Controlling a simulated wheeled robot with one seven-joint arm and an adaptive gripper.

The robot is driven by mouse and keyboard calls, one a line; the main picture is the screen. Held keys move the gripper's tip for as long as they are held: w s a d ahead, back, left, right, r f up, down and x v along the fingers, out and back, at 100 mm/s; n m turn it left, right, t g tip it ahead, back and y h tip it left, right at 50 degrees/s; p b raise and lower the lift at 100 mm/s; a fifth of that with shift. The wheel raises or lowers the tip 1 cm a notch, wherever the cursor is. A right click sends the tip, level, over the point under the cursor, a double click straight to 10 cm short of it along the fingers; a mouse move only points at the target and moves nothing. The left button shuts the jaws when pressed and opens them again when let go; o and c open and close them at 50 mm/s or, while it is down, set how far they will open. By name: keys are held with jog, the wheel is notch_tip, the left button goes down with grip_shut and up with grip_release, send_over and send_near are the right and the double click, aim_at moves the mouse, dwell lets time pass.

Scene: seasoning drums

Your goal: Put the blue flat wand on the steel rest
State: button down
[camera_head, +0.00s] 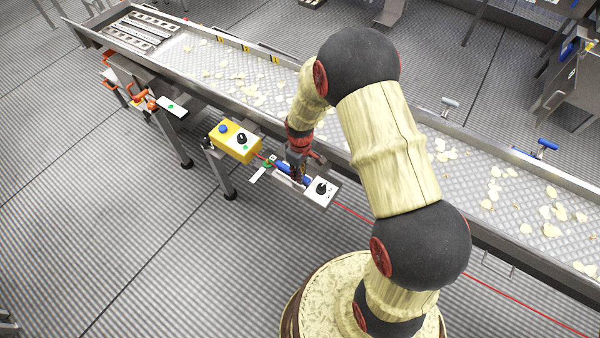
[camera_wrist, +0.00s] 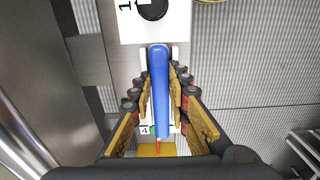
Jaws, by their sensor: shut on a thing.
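The blue flat wand (camera_wrist: 160,85) runs lengthwise between the fingers of my gripper (camera_wrist: 161,92) in the wrist view. Its far end points at a white box with a black knob. My gripper (camera_head: 298,174) is shut on the wand (camera_head: 285,168), beside the conveyor in the head view. A pale grey metal piece (camera_head: 281,178), which looks like the steel rest, shows under the wand. Pale edges flank the wand's far end in the wrist view.
The white knob box (camera_head: 321,191) is just right of my gripper. A yellow box (camera_head: 235,141) with a blue button and black knob is to the left. The conveyor (camera_head: 235,85) carries pale chips behind them. Open floor (camera_head: 150,250) lies in front.

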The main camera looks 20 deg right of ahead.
jog(key=shift+s+f, duration=0.1)
jog(key=shift+f, duration=0.2)
jog(key=c, duration=1.7)
grip_release()
jog(key=shift+s+f, duration=0.1)
jog(key=shift+f, duration=0.1)
jog(key=shift+r, duration=0.1)
